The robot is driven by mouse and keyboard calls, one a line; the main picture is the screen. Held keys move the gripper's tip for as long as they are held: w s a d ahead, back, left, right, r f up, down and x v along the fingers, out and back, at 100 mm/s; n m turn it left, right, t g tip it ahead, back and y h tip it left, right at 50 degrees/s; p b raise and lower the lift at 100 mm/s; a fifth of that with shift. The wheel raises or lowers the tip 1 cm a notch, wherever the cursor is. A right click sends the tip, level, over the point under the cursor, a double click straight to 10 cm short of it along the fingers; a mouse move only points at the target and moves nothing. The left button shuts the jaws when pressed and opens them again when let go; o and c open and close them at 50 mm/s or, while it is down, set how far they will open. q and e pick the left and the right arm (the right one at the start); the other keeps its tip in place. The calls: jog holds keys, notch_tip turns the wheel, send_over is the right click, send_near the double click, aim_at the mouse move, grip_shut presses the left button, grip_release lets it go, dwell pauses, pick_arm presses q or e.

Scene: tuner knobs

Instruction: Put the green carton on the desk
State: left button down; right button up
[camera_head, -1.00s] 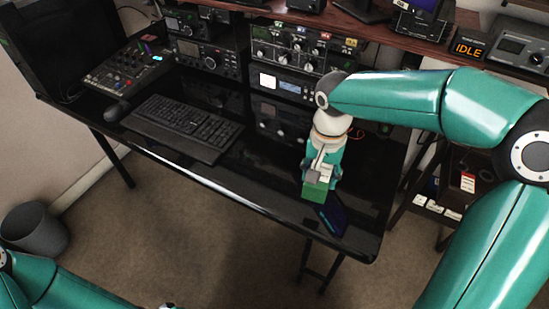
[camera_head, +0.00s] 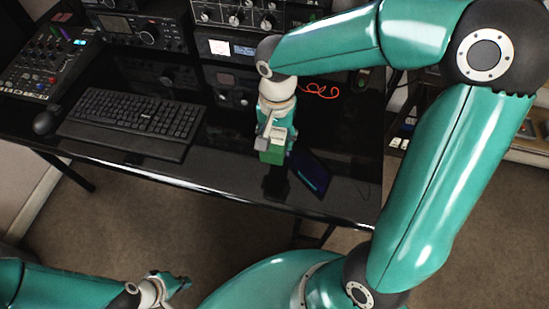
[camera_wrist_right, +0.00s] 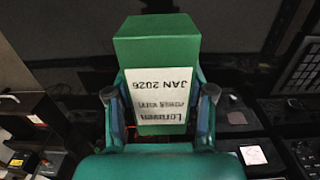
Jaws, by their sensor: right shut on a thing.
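The green carton (camera_head: 271,156) is in my right gripper (camera_head: 272,138), over the front part of the glossy black desk (camera_head: 225,170). In the right wrist view the carton (camera_wrist_right: 157,45) shows a white label with upside-down print, and the two fingers of the gripper (camera_wrist_right: 160,98) press its sides. A dark reflection lies below the carton on the desk; I cannot tell whether its underside touches. My left gripper (camera_head: 168,287) is low in the head view, in front of the desk and away from the carton; its finger opening is unclear.
A dark tablet-like thing (camera_head: 311,173) lies just right of the carton. A keyboard (camera_head: 135,118) and mouse (camera_head: 45,121) are to the left, a mixer (camera_head: 45,62) beyond. Radio units (camera_head: 150,30) stand at the back. A red coiled cable (camera_head: 320,91) lies behind.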

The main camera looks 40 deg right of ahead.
notch_tip(320, 180, down, 9)
jog(key=shift+s+f+b, duration=0.1)
jog(key=shift+s+b, duration=0.05)
jog(key=shift+b, duration=0.2)
jog(key=shift+f, duration=0.15)
jog(key=o, duration=1.3)
jog(key=shift+c, duration=0.2)
jog(key=shift+r, duration=0.3)
notch_tip(320, 180, up, 12)
jog(key=shift+f+p, duration=0.1)
jog(key=shift+p, duration=0.5)
